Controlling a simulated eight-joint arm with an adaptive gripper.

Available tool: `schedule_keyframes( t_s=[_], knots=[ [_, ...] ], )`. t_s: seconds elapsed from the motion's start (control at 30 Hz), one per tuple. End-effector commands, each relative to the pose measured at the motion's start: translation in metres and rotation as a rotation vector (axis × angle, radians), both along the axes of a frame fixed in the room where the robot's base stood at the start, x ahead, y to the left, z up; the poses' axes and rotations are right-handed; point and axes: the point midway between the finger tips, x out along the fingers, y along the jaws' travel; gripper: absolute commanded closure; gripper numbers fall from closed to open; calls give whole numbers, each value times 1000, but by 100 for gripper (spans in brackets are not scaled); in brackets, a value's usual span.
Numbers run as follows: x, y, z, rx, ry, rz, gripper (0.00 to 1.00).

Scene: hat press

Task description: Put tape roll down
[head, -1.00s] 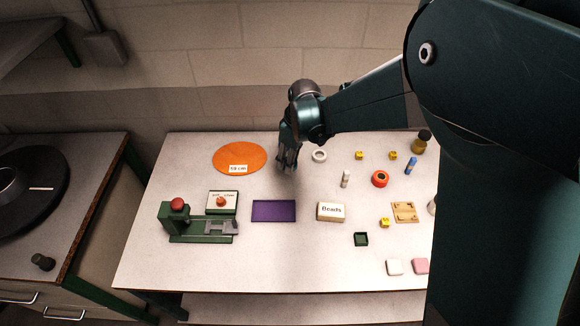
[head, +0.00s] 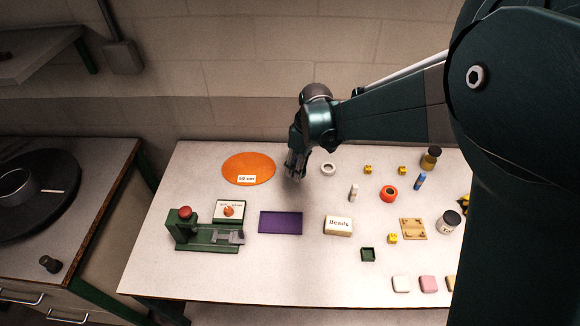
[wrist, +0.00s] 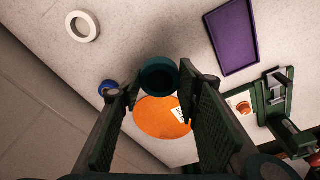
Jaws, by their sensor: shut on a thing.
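A dark teal ring-shaped roll (wrist: 158,75) sits between the fingertips of my gripper (wrist: 160,88) in the wrist view, and the gripper is shut on it. In the head view my gripper (head: 296,165) hangs over the back of the table, between the orange disc (head: 248,168) and a white ring (head: 328,168). The held roll cannot be made out clearly there. The orange disc also shows beyond the fingers in the wrist view (wrist: 155,123). I cannot tell the exact height above the table.
A purple tray (head: 280,222), a green press (head: 203,233) and a "Beads" box (head: 338,226) stand nearer the front. A red-orange ring (head: 388,193), several yellow cubes, a jar (head: 448,222) and small blocks crowd the right. Table (head: 200,282) is bare along the front left.

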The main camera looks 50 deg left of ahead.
Motion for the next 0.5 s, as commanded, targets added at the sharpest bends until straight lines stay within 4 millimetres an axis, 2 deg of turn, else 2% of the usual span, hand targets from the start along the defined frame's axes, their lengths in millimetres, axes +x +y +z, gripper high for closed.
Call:
schedule_keyframes(
  t_s=[0.17, 0.27, 0.37, 0.5],
  knots=[
    [-4, 12, 1, -1, 0, -10, 77],
    [-9, 27, 2, -2, 0, -23, 77],
    [-17, 49, 3, -3, -1, -45, 77],
    [-33, 88, 5, -5, -1, -82, 77]
  ],
)
